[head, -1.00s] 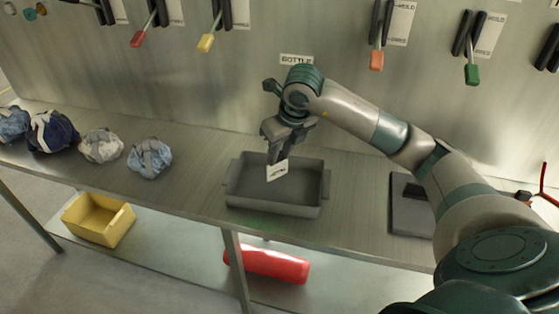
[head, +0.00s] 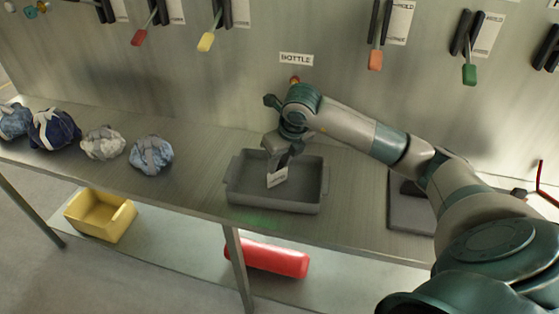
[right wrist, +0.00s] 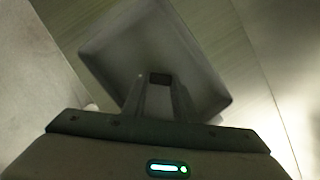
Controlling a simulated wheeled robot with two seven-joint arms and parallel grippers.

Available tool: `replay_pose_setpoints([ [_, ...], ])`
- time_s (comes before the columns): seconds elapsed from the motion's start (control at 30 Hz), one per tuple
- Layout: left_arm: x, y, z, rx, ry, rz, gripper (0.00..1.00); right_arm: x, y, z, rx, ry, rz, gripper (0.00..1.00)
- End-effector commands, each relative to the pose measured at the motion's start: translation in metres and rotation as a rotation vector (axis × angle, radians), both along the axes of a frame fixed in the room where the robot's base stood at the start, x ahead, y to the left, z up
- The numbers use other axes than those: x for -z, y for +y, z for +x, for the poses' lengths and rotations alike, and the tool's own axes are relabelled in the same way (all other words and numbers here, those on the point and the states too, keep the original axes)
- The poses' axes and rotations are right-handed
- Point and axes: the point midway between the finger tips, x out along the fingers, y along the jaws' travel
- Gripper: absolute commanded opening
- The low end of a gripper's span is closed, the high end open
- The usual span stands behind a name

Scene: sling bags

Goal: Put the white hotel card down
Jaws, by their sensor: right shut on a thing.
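The white hotel card (head: 278,178) is held in my right gripper (head: 277,165), over the inside of the grey tray (head: 275,200). The card is tilted and shows dark print. My right gripper is shut on it and points down into the tray. I cannot tell whether the card touches the tray floor. In the right wrist view, the gripper fingers (right wrist: 160,85) reach over the tray (right wrist: 120,40), and the card is not clearly visible. My left gripper is not in view.
Several bundled bags, including a light blue one (head: 151,155), lie on the left of the counter (head: 200,160). A dark flat block (head: 408,212) stands right of the tray. A yellow bin (head: 100,215) and a red cylinder (head: 268,258) are on the lower shelf. Tagged tools hang behind.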

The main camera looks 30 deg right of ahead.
Motion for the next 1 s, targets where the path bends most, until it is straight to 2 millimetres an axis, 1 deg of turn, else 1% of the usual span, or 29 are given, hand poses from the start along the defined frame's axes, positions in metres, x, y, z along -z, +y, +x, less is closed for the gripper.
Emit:
replay_pose_setpoints([
  [0.2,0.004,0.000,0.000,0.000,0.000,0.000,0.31,0.004,0.000,0.000,0.000,0.000,0.000,0.01],
  [0.23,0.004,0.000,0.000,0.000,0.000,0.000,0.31,0.003,0.000,0.000,0.000,0.000,0.000,0.28],
  [0.27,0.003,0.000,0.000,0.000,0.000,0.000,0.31,0.002,0.000,0.000,0.000,0.000,0.000,0.35],
  [0.3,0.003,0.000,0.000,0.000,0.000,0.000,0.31,0.002,0.000,0.000,0.000,0.000,0.000,0.44],
  [0.6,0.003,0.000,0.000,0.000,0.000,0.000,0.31,0.002,0.000,0.000,0.000,0.001,0.000,0.44],
  [0.77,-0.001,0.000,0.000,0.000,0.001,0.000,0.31,-0.002,0.000,0.000,0.000,0.001,0.000,0.44],
  [0.8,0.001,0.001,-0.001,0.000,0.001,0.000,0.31,-0.003,0.000,-0.001,0.000,-0.001,0.000,0.44],
  [0.87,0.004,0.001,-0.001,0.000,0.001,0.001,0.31,-0.007,-0.001,-0.002,0.001,-0.002,-0.001,0.44],
  [1.0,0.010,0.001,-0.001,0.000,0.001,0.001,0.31,-0.024,-0.001,-0.008,0.000,-0.003,-0.002,0.44],
])
